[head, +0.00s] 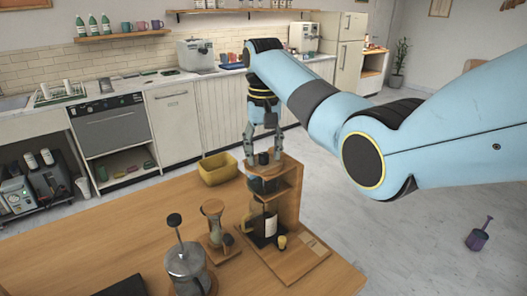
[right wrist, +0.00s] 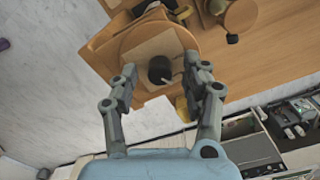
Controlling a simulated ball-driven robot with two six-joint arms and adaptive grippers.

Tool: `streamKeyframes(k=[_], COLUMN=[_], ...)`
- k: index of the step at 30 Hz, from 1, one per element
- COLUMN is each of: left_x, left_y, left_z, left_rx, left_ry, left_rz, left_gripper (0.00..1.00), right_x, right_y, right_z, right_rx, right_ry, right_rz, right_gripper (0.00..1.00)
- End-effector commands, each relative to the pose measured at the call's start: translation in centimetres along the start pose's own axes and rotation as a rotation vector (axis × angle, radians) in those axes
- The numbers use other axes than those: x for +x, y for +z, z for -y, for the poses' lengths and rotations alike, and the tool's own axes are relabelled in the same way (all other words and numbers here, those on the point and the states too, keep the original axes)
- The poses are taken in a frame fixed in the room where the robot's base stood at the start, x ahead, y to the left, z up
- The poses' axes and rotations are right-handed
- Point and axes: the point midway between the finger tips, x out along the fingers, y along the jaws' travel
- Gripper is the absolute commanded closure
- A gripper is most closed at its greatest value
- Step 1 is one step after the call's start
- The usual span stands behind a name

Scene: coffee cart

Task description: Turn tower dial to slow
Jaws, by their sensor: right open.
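The tower dial (head: 263,158) is a small black knob on the round wooden top of the coffee tower (head: 288,205). In the right wrist view the dial (right wrist: 160,70) shows a pale pointer at its side. Its setting marks cannot be read. My right gripper (head: 264,155) points down over the tower top, with one finger on each side of the dial. In the right wrist view the open fingers (right wrist: 162,72) show gaps to the dial on both sides. My left gripper is not in view.
A dark carafe (head: 263,226) stands in the tower. A French press (head: 187,266) and an hourglass-shaped brewer (head: 215,225) stand to its left. A yellow bin (head: 217,168) sits behind on the wooden counter (head: 120,240). A purple object (head: 478,239) lies on the floor at right.

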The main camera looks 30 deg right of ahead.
Motion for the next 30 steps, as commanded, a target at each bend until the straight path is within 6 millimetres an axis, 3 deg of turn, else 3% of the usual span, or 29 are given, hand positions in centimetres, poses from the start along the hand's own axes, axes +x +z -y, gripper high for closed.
streamKeyframes(k=[13,30], left_x=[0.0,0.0], left_y=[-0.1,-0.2], left_z=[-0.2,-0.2], left_rx=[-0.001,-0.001], left_ry=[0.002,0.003], left_rz=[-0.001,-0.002], left_gripper=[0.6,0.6], right_x=[-6.7,-7.2], right_y=[-0.1,-0.1], right_z=[0.0,0.0], right_rx=[0.0,0.0], right_ry=[-0.001,0.0], right_rz=[-0.004,-0.001], right_gripper=[0.53,0.53])
